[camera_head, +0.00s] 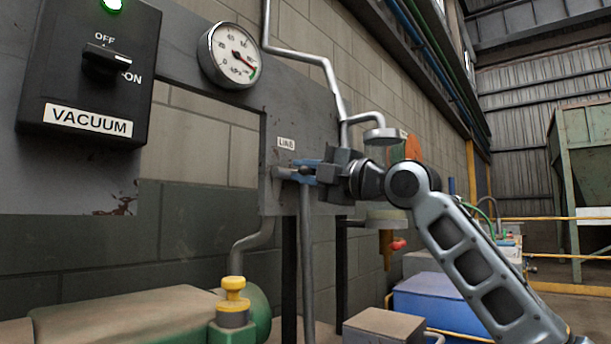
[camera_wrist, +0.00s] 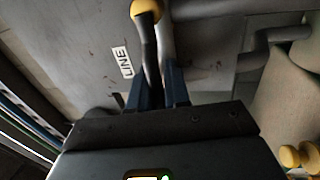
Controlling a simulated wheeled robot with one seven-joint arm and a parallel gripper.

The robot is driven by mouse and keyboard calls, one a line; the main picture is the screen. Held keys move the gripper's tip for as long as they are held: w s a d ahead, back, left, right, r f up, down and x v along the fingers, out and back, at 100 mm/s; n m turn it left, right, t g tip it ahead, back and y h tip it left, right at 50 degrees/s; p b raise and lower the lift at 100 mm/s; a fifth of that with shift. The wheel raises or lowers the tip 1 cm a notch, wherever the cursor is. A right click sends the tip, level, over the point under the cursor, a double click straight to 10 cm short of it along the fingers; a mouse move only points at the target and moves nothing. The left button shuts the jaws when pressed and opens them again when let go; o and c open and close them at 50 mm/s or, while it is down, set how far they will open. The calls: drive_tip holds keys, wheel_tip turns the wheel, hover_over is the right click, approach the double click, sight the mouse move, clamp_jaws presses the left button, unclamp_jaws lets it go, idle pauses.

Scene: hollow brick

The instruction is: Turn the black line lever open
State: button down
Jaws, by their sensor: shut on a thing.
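The black line lever (camera_wrist: 148,48) shows in the wrist view, running from a yellow round end at the top down between my blue fingers. A grey pipe runs close beside it. My gripper (camera_head: 304,171) is at the panel just below the LINE label (camera_head: 286,143), and is shut on the lever. In the wrist view my gripper (camera_wrist: 157,82) has one finger on each side of the lever's lower part. In the head view the fingers and gripper body hide most of the lever, so its angle there cannot be told.
A black VACUUM switch box (camera_head: 90,75) with a lit green lamp and a round gauge (camera_head: 233,55) are on the panel, left of and above my gripper. A green tank with a yellow cap (camera_head: 234,285) is below. A blue box (camera_head: 440,305) stands at lower right.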

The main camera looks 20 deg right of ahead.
sight(314, 173)
drive_tip(key=shift+f, duration=0.15)
drive_tip(key=c, duration=1.2)
unclamp_jaws()
drive_tip(key=shift+o, duration=0.2)
drive_tip(key=shift+s, duration=0.1)
drive_tip(key=v, duration=0.7)
drive_tip(key=shift+s+d, duration=0.2)
drive_tip(key=shift+s, duration=0.05)
